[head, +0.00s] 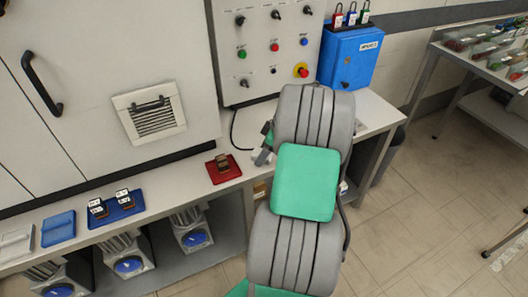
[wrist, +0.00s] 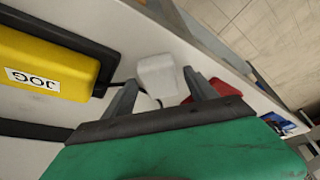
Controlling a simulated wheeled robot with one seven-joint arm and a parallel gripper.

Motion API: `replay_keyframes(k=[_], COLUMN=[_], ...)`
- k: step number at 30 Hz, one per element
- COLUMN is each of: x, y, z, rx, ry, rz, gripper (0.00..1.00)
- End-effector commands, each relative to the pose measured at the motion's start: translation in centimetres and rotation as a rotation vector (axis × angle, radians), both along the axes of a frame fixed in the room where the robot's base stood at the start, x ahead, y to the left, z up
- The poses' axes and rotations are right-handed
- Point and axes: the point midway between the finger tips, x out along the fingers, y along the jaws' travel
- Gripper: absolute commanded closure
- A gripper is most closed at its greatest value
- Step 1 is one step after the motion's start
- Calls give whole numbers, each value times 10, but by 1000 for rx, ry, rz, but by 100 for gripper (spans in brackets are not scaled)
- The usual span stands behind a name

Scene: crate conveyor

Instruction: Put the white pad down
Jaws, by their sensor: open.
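My gripper (wrist: 159,78) is open, with its two dark fingers spread apart in the wrist view. A white pad (wrist: 156,68) shows between and just beyond the fingertips, with a gap visible beside the fingers. It appears to rest on the pale bench top (wrist: 60,105), though its underside is hidden. A second, rounded white shape (wrist: 147,103) shows nearer, between the fingers; I cannot tell what it is. In the head view my arm covers most of the gripper (head: 263,156), and the pad cannot be made out clearly there.
A red tray (head: 224,174) with a brown block lies left of the gripper. Blue trays (head: 118,212) lie further left. A yellow box marked JOG (wrist: 55,62) is close in the wrist view. A control panel (head: 262,50) and blue box (head: 347,57) stand behind.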

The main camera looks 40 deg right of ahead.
Motion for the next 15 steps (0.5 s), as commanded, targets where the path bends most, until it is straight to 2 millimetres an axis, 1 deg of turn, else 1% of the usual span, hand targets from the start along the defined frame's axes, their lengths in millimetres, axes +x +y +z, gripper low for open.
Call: replay_keyframes(k=[4, 8, 11, 15], x=[0, -3, -12, -25], y=[0, -3, -8, -15], z=[3, 17, 39, 74], rx=[0, -3, -5, -3], ry=[0, -3, -3, -2], rz=[0, -2, -2, -2], gripper=[34, 34, 34, 34])
